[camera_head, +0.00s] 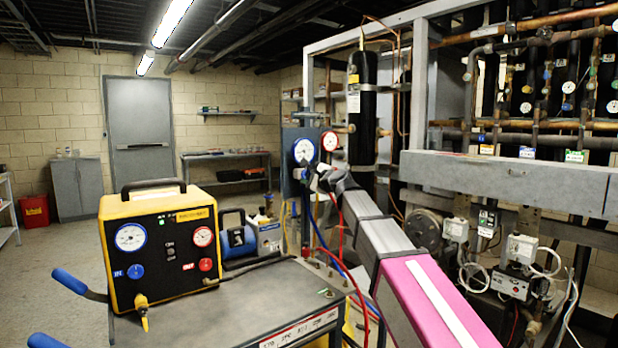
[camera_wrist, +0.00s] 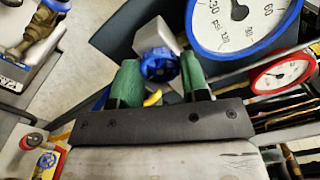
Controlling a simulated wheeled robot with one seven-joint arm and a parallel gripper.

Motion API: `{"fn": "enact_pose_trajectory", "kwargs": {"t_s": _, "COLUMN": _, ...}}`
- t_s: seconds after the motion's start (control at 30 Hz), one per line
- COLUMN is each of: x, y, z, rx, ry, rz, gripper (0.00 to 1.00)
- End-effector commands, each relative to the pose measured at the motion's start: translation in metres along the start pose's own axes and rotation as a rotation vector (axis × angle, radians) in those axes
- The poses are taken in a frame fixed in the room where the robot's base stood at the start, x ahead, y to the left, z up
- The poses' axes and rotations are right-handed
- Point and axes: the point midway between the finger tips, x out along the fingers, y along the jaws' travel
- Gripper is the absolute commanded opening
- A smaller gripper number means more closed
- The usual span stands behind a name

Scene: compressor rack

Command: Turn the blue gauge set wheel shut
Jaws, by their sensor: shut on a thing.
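The blue gauge set wheel (camera_wrist: 160,66) is a small spoked handwheel in the wrist view, in front of a pale block. My gripper (camera_wrist: 160,74) has one green fingertip on each side of the wheel and is shut on it. The large blue-rimmed gauge (camera_wrist: 240,18) is just right of the wheel, and the red-rimmed gauge (camera_wrist: 282,74) is farther right. In the head view, my gripper (camera_head: 318,178) is just below the blue gauge (camera_head: 303,151) and red gauge (camera_head: 330,141). There the wheel is hidden or too small to tell.
A yellow and black machine (camera_head: 160,246) with two gauges stands on the grey cart (camera_head: 230,310) at left. Red and blue hoses (camera_head: 340,262) hang below the gauge set. The compressor rack's grey beam (camera_head: 510,182) is at right. Open floor (camera_head: 50,280) lies at far left.

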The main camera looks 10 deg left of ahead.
Motion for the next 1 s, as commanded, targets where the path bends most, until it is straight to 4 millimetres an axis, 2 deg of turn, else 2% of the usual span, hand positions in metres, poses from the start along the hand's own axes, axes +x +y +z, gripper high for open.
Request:
{"fn": "enact_pose_trajectory", "kwargs": {"t_s": 0.33, "x": -0.0004, "y": 0.0009, "z": 0.0001, "rx": 0.143, "ry": 0.000, "rz": 0.001, "gripper": 0.18}}
{"fn": "enact_pose_trajectory", "kwargs": {"t_s": 0.87, "x": -0.0003, "y": 0.0010, "z": 0.0000, "rx": 0.169, "ry": 0.000, "rz": 0.001, "gripper": 0.18}}
{"fn": "enact_pose_trajectory", "kwargs": {"t_s": 0.9, "x": -0.0003, "y": 0.0010, "z": 0.0000, "rx": 0.169, "ry": 0.000, "rz": 0.001, "gripper": 0.45}}
{"fn": "enact_pose_trajectory", "kwargs": {"t_s": 0.97, "x": -0.0003, "y": 0.0010, "z": 0.0000, "rx": 0.169, "ry": 0.000, "rz": 0.001, "gripper": 0.64}}
{"fn": "enact_pose_trajectory", "kwargs": {"t_s": 1.0, "x": -0.0003, "y": 0.0009, "z": -0.0001, "rx": 0.169, "ry": 0.000, "rz": 0.001, "gripper": 0.67}}
